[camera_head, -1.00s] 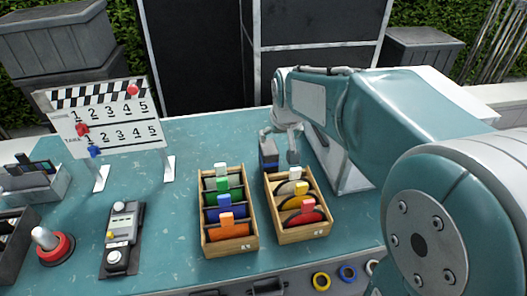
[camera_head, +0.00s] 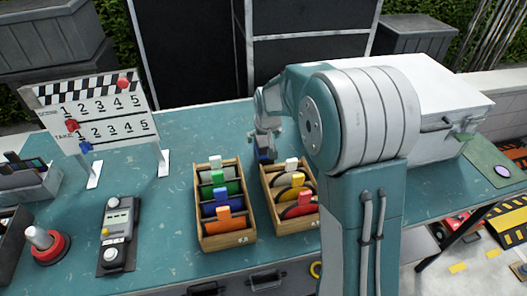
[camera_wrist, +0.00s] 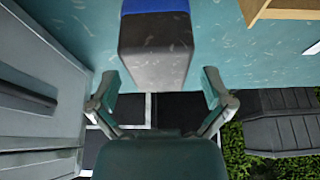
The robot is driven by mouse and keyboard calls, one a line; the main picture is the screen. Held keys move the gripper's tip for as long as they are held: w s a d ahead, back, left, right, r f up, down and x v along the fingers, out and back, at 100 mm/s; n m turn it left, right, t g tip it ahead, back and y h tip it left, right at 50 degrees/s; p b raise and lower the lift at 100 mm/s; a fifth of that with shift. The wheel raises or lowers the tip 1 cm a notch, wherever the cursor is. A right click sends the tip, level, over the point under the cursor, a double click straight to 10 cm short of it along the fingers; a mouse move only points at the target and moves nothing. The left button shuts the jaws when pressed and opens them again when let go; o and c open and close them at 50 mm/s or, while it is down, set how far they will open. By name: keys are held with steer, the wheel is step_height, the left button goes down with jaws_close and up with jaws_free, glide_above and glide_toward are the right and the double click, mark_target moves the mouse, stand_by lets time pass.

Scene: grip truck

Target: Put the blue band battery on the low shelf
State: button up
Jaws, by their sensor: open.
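The blue band battery (camera_wrist: 155,50) is a dark grey block with a blue band, standing on the teal table. In the head view the battery (camera_head: 265,155) is small, behind the wooden boxes and partly covered by my gripper (camera_head: 267,122). In the wrist view my gripper (camera_wrist: 160,85) is open, with one finger on each side of the battery's near end. Gaps show between fingers and battery, and nothing is held. I cannot make out for sure which surface is the low shelf.
Two wooden boxes (camera_head: 228,240) with coloured tabbed discs stand in front of the battery. A large white case (camera_head: 445,125) stands close on the right. A clapperboard (camera_head: 98,115), a control box (camera_head: 117,235) and a red-based knob (camera_head: 47,250) are at left.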

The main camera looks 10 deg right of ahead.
steer(key=shift+x, duration=1.5)
steer(key=shift+s, duration=0.1)
steer(key=c, duration=1.3)
steer(key=shift+o, duration=0.2)
steer(key=shift+r, duration=0.15)
